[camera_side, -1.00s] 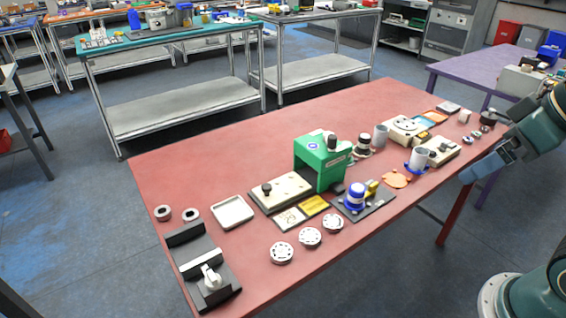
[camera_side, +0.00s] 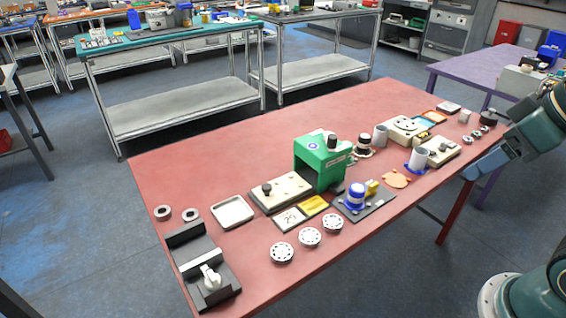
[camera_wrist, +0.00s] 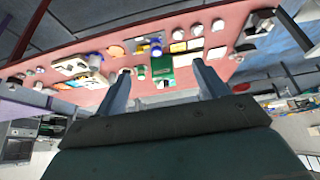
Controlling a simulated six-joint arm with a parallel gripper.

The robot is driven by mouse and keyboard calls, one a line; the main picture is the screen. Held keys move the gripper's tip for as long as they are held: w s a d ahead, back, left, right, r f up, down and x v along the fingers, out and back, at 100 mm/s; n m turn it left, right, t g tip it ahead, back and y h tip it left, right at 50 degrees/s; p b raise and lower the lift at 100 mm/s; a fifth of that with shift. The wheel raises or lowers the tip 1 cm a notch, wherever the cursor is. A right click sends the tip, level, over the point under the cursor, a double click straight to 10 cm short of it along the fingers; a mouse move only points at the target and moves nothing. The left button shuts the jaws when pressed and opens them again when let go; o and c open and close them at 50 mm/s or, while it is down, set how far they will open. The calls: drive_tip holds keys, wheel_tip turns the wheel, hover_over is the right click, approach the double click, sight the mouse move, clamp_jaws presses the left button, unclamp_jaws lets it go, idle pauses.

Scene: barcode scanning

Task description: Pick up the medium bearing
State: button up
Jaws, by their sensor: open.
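A green press (camera_side: 322,165) stands mid-table. Several round discs (camera_side: 309,237) lie along the front edge. A dark fixture (camera_side: 205,268) is at the near left. The back left of the table is clear.

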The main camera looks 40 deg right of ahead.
drive_tip(key=m+g+y, duration=0.1)
drive_tip(key=m+g, duration=0.5)
drive_tip(key=m, duration=1)
hover_over(310, 236)
drive_tip(key=shift+w+d+f, duration=0.1)
drive_tip(key=shift+d+f, duration=0.05)
drive_tip(key=shift+f, duration=4.15)
drive_tip(key=shift+d+f, duration=0.1)
drive_tip(key=shift+f, duration=4.25)
drive_tip(key=shift+w+d+f, duration=0.1)
drive_tip(key=shift+d+f, duration=0.05)
drive_tip(key=shift+f, duration=4.15)
drive_tip(key=shift+s+a+f, duration=0.1)
drive_tip(key=shift+a+f, duration=0.05)
drive_tip(key=shift+f, duration=1.15)
drive_tip(key=shift+s+a+f, duration=0.1)
drive_tip(key=shift+a+f, duration=0.05)
drive_tip(key=shift+f, duration=1.1)
